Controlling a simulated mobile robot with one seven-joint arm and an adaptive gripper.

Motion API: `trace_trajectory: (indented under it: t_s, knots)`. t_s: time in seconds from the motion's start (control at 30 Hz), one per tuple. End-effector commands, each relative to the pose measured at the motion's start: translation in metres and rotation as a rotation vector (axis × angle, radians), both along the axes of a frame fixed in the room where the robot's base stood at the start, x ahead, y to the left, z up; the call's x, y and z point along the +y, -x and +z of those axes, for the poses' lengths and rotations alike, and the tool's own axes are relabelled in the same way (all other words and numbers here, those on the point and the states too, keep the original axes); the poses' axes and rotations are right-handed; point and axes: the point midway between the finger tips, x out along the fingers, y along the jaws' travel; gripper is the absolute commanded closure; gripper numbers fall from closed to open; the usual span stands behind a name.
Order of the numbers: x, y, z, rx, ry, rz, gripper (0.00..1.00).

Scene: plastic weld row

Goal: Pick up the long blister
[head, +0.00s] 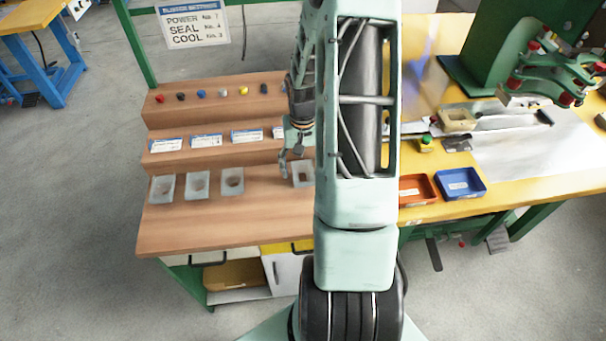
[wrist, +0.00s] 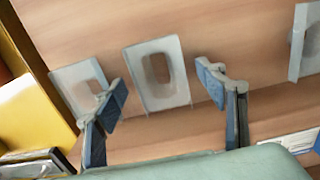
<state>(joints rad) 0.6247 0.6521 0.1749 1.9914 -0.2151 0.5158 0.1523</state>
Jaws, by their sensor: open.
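Several translucent pale blisters lie in a row on the lowest wooden step. The one with an elongated, rounded cavity looks like the long blister (wrist: 178,52); in the head view it (head: 303,174) is partly hidden by my arm. My gripper (head: 292,162) is above the step, open and empty. In the wrist view its fingers (wrist: 160,93) are spread to either side of the long blister's near end, with no contact visible. Another blister (wrist: 66,76) lies left of it, partly covered by the left finger.
More blisters (head: 232,181) (head: 197,185) (head: 161,188) lie to the left in the head view. Label cards (head: 247,135) stand on the middle step, coloured knobs (head: 243,91) above. An orange tray (head: 416,190) and a blue tray (head: 460,184) are on the yellow table.

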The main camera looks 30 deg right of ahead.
Motion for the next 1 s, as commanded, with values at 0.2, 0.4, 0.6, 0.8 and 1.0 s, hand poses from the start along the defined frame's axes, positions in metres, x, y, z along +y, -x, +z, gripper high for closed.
trace_trajectory:
  t_s: [0.2,0.4,0.6,0.8,1.0]
  knots:
    - [0.0,0.0,-0.018,0.001,0.0,-0.001,0.35]
    - [0.0,0.0,-0.019,-0.001,0.0,-0.001,0.35]
    - [0.0,0.0,-0.019,0.0,0.0,-0.001,0.55]
    - [0.0,0.0,-0.019,0.0,0.0,0.0,0.67]
    - [0.0,0.0,-0.018,-0.001,0.0,0.0,0.67]
